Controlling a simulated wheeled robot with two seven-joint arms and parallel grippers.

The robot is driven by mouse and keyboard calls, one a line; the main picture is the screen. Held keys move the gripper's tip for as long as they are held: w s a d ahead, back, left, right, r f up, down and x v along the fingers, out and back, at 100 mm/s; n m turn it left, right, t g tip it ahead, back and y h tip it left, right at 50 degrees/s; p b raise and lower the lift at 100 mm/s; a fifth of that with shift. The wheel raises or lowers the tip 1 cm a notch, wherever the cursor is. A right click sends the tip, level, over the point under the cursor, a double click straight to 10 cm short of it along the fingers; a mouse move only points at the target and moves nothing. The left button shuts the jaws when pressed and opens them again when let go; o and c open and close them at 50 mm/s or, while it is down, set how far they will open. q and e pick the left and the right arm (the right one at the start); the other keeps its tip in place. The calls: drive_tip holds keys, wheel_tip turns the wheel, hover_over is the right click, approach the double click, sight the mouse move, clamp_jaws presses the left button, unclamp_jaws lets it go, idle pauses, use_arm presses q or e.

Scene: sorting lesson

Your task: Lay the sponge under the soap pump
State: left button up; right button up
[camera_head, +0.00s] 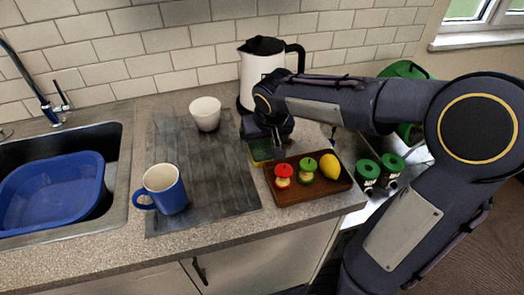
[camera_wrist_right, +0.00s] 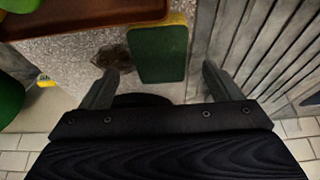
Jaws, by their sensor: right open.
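The sponge (camera_head: 261,151), green on top with a yellow side, lies on the counter between the grey ribbed mat and the brown tray. It also shows in the right wrist view (camera_wrist_right: 158,54), partly between my fingers. My right gripper (camera_head: 268,137) is just above or behind the sponge in the head view. In the wrist view its fingers (camera_wrist_right: 158,72) are apart, one on each side of the sponge's near end, with gaps and nothing gripped. I cannot make out a soap pump; my right arm covers part of the back counter. My left gripper is not in view.
The brown tray (camera_head: 313,196) with two apple-like items and a lemon (camera_head: 329,167) stands close right of the sponge. A white kettle (camera_head: 262,68) stands behind. The mat (camera_head: 205,185) holds a white cup (camera_head: 206,113) and blue mug (camera_head: 165,189). The sink holds a blue basin (camera_head: 50,190).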

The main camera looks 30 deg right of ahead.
sight(262, 147)
drive_tip(key=shift+x, duration=2.1)
drive_tip(key=shift+f, duration=0.1)
drive_tip(key=shift+c, duration=0.5)
drive_tip(key=c, duration=1)
drive_tip(key=shift+c, duration=0.2)
